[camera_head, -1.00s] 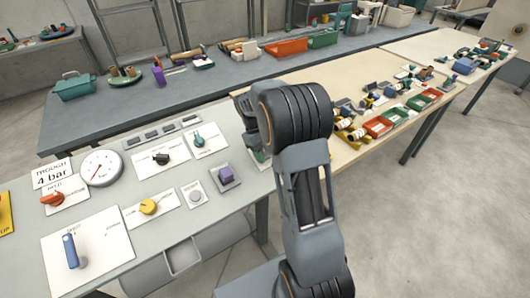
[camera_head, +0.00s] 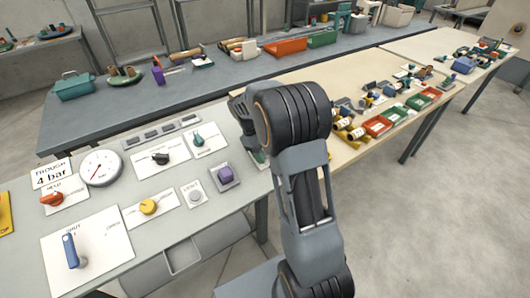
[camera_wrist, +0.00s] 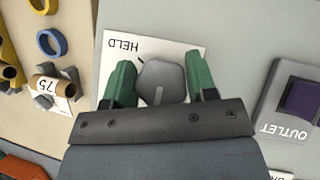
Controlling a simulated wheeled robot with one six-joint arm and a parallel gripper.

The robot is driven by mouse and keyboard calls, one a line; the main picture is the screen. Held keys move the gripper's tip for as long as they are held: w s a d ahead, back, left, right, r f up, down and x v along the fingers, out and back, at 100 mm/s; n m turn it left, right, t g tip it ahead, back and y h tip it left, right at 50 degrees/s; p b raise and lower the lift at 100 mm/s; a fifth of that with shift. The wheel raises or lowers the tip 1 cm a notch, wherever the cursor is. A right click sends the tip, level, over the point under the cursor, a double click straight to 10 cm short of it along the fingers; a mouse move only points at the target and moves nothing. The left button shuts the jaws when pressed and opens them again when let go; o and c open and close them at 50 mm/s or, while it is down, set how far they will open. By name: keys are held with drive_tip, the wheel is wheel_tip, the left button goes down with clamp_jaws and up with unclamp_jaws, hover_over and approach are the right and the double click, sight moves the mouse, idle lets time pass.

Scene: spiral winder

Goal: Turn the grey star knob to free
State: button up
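The grey star knob (camera_wrist: 161,80) sits on a white card (camera_wrist: 165,47) printed HELD, which appears upside down in the wrist view. A pale mark on the knob runs toward the gripper body, away from the word. My gripper (camera_wrist: 161,78) has one green finger on each side of the knob. Both fingers appear to bear on its sides, with no clear gap. The gripper body covers the lower part of the card and any other wording there. In the head view my arm hides the knob and most of the gripper.
In the wrist view a purple OUTLET knob (camera_wrist: 302,98) stands right of the gripper. A cardboard tube (camera_wrist: 55,87) and a blue ring (camera_wrist: 51,42) lie left, beyond the panel edge. The head view shows a gauge (camera_head: 101,167) and a yellow knob (camera_head: 148,207).

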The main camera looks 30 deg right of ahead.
drive_tip(key=o, duration=0.4)
drive_tip(key=shift+c, duration=0.2)
drive_tip(key=v, duration=1.3)
drive_tip(key=shift+r, duration=0.4)
drive_tip(key=shift+w+a, duration=0.1)
